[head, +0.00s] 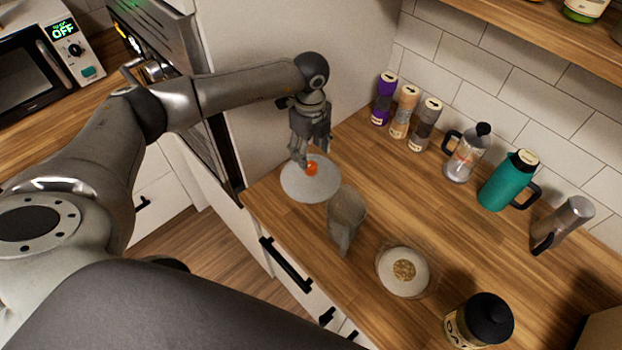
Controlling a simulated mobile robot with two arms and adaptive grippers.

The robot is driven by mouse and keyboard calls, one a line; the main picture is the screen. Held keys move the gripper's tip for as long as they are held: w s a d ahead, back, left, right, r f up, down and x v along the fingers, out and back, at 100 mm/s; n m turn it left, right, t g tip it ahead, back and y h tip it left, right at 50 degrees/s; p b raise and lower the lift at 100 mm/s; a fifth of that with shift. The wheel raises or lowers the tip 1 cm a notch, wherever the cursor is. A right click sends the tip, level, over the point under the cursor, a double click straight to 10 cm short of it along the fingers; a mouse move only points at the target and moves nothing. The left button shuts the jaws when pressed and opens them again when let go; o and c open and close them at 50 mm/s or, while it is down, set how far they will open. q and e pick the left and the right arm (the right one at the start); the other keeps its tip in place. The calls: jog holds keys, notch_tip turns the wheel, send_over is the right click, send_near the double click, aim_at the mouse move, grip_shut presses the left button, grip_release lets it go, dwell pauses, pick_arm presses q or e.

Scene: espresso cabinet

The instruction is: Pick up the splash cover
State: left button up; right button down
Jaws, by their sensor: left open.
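The splash cover (297,187) looks like a flat, pale grey disc with a small orange-red knob (311,169) at its middle. It lies on the wooden counter near the counter's left corner. My left gripper (305,161) is open and points down over the disc, with its fingertips right at the knob. From this angle I cannot tell whether the fingers touch the knob. The gripper hides part of the disc's far side. My right gripper is not in view.
A grey pitcher (346,212) stands close beside the disc. A bowl with grainy contents (404,285) and a black-lidded jar (487,318) are nearer the front. The counter's middle is clear.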

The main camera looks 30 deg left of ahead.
aim_at(311, 164)
pick_arm(q)
jog(key=shift+w+f, duration=0.1)
jog(key=shift+f, duration=0.65)
jog(key=shift+f+b, duration=0.75)
jog(key=shift+f, duration=0.05)
notch_tip(311, 164, down, 3)
jog(key=shift+f+b, duration=0.2)
jog(key=shift+b, duration=1)
jog(key=shift+f, duration=0.2)
jog(key=shift+r, duration=0.1)
jog(key=c, duration=0.5)
grip_shut()
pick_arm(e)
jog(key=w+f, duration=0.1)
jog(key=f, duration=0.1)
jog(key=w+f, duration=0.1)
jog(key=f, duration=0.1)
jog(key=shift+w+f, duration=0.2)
